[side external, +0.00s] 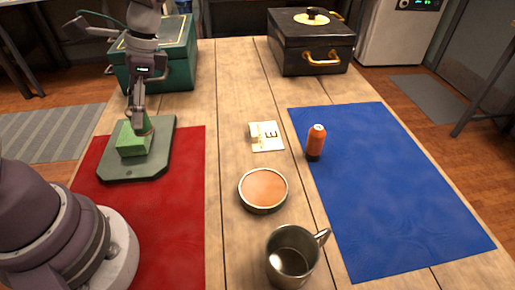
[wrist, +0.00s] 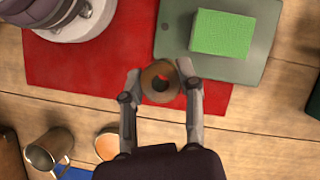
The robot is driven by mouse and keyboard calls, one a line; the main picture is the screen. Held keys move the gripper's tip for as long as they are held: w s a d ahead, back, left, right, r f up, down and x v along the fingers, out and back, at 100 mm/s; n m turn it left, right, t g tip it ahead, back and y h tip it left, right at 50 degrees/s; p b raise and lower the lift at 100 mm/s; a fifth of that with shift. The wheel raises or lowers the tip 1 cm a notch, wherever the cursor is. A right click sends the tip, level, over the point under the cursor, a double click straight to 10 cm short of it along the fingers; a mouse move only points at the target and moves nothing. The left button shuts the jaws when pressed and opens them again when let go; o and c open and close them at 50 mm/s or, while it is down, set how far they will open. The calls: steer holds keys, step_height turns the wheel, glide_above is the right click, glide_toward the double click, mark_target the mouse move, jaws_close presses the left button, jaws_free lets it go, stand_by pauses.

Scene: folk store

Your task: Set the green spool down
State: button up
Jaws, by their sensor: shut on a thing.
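My gripper (side external: 138,116) is shut on a spool (wrist: 150,80). In the wrist view, its fingers (wrist: 161,78) close on both sides of the spool, which shows end-on as a brown ring with a dark centre. Its green part is not clearly visible there. In the side view, the spool is mostly hidden by the fingers, close to a green block (side external: 133,140). The block rests on a grey-green board (side external: 115,170); both also show in the wrist view, the block (wrist: 222,34) beyond the spool. The spool appears raised; its exact height is unclear.
A red mat (side external: 180,195) lies under the board. An orange spool (side external: 316,141) stands on the blue mat (side external: 400,190). A card (side external: 268,146), a round orange-topped dish (side external: 263,188) and a metal mug (side external: 290,262) stand between. Green (side external: 175,60) and black (side external: 312,50) boxes are behind.

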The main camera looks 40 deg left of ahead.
steer(key=s+f+n, duration=0.2)
steer(key=s+f, duration=0.1)
steer(key=s, duration=0.4)
steer(key=shift+h, duration=0.4)
steer(key=f, duration=0.8)
steer(key=shift+s+d, duration=0.1)
steer(key=shift+d, duration=0.1)
steer(key=o, duration=0.8)
steer(key=w+d+r+t, duration=0.1)
steer(key=r+t, duration=0.1)
steer(key=r, duration=0.4)
steer(key=w+d+r+n+t+h, duration=0.1)
steer(key=d+r+t, duration=0.1)
steer(key=r, duration=0.3)
steer(key=w+d+r+n+t, duration=0.1)
steer(key=w+d+r+t, duration=0.1)
steer(key=r, duration=0.4)
steer(key=shift+d+r+t, duration=0.15)
steer(key=shift+r+t, duration=0.15)
steer(key=shift+t, duration=0.6)
steer(key=shift+o, duration=0.6)
steer(key=shift+s+d+r+n+t, duration=0.15)
steer(key=shift+r+t, duration=0.1)
steer(key=shift+t, duration=0.2)
steer(key=shift+w+d+r+n+t, duration=0.1)
steer(key=shift+r+n+t, duration=0.1)
steer(key=shift+t, duration=0.25)
